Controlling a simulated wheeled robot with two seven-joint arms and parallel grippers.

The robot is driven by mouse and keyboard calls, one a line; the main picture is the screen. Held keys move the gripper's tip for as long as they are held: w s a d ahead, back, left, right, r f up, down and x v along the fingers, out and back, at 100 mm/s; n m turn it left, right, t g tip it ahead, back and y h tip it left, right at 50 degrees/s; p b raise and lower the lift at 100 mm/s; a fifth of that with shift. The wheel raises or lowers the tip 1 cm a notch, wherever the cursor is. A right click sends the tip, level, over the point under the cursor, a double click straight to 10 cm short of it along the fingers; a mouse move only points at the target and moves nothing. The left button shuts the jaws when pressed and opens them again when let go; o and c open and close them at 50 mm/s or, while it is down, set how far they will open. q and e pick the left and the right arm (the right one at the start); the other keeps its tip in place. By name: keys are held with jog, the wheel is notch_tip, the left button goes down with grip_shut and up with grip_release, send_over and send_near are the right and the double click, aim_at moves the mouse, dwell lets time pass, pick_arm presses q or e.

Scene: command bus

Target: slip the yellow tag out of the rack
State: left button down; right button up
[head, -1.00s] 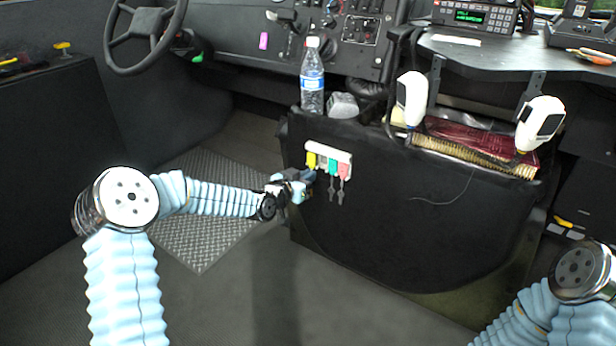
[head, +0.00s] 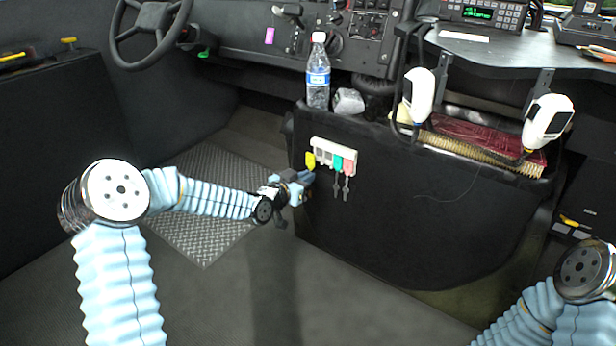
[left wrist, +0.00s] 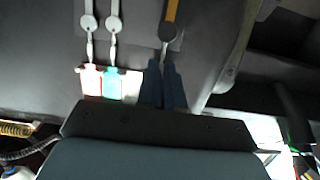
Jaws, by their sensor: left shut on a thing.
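The yellow tag (head: 310,160) is at the left end of the pale rack (head: 333,145) on the black console side. My left gripper (head: 306,177) is shut on it from below. In the left wrist view, my left fingers (left wrist: 164,88) hide the tag itself; a key with a dark round head (left wrist: 167,32) and yellowish shaft extends above them. The rack (left wrist: 132,84) shows beside the fingers there. The tag looks shifted off the rack's end, but I cannot tell if they still touch. My right gripper is out of view.
A teal tag (head: 338,163) and a red tag (head: 349,167) hang in the rack with grey keys, close beside my left fingers. A water bottle (head: 318,75) and two white handsets (head: 419,92) (head: 547,122) are above on the console. The floor in front is clear.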

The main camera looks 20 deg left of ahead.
pick_arm(q)
jog(key=shift+f+v, duration=0.2)
jog(key=shift+v, duration=0.9)
jog(key=shift+f+v, duration=0.25)
jog(key=shift+v, duration=0.9)
jog(key=shift+s, duration=0.1)
